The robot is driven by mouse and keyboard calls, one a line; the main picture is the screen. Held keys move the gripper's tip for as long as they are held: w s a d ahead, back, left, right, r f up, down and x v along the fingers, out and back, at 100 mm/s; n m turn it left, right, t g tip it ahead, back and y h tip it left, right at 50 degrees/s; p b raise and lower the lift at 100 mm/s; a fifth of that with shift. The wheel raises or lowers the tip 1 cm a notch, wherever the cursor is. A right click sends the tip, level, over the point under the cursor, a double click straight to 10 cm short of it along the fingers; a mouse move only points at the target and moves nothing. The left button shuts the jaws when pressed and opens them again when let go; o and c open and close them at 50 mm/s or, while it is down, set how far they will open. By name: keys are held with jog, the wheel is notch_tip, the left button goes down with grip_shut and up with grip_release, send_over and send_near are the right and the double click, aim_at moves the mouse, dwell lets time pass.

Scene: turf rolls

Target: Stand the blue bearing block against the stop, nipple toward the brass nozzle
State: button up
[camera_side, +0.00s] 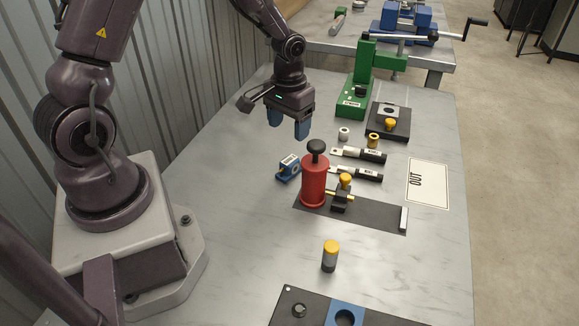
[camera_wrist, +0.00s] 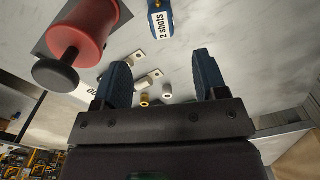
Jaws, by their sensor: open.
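The blue bearing block (camera_side: 288,168) lies on the bench just left of the red grease pump (camera_side: 314,182). The brass nozzle (camera_side: 352,197) shows low beside the pump, at a dark fixture with a yellow knob. A pale upright bar (camera_side: 403,219), which looks like the stop, stands at the right end of the dark plate (camera_side: 375,214). My gripper (camera_side: 288,124) is open and empty, above the bench and behind the block; both fingers show in the wrist view (camera_wrist: 162,70).
Two labelled tools (camera_side: 358,155) lie behind the pump, with small ring parts (camera_side: 344,133) near them. A green press (camera_side: 353,95) stands farther back. An "OUT" card (camera_side: 428,184) lies at right. A yellow-capped cylinder (camera_side: 330,256) stands in front. Bench left of the block is clear.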

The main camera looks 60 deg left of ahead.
aim_at(290, 159)
notch_tip(290, 159, down, 11)
jog(key=shift+w+a+f, duration=0.1)
jog(key=shift+w+a, duration=0.05)
dwell(0.4)
grip_shut()
jog(key=shift+r, duration=0.2)
